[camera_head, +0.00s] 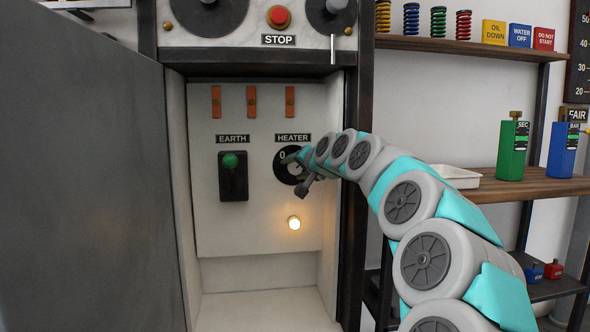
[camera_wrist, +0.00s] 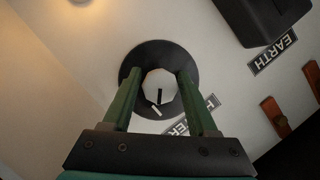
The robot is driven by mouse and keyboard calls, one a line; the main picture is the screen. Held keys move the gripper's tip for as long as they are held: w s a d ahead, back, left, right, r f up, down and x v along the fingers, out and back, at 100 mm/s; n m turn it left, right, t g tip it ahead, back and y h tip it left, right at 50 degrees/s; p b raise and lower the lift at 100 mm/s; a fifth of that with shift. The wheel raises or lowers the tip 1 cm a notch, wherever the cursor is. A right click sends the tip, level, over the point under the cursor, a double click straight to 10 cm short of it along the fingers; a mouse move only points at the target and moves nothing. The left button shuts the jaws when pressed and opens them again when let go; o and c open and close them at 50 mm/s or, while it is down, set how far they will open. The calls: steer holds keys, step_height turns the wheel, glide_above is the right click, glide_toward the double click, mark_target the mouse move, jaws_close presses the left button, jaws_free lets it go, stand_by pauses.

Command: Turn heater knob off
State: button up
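The heater knob (camera_wrist: 160,86) is a pale many-sided cap on a round black dial (camera_head: 285,175), under the HEATER label (camera_head: 293,138). In the wrist view its black pointer lines up roughly with a white bar mark on the dial. A "0" shows at the dial's upper left in the head view. The lamp (camera_head: 294,223) below the dial glows. My gripper (camera_wrist: 160,76) is at the dial, its two green fingers on either side of the knob. Whether they press on it is unclear. In the head view the gripper covers part of the dial.
A black EARTH switch (camera_head: 233,183) with a green top stands left of the dial. A red STOP button (camera_head: 278,16) is above. A dark frame post (camera_head: 354,100) borders the recess on the right. Shelves with springs and colored blocks (camera_head: 494,32) stand farther right.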

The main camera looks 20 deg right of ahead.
jaws_close()
stand_by(0.5)
steer(key=n+g+h, duration=0.1)
steer(key=n, duration=0.2)
steer(key=shift+h, duration=0.4)
steer(key=n+h, duration=0.2)
steer(key=n, duration=0.1)
steer(key=shift+g+p, duration=0.4)
steer(key=n+h, duration=0.2)
steer(key=n, duration=0.1)
steer(key=shift+d+n, duration=0.1)
steer(key=shift+n, duration=0.2)
steer(key=shift+n+h, duration=1)
steer(key=shift+n, duration=0.3)
steer(key=shift+g, duration=0.3)
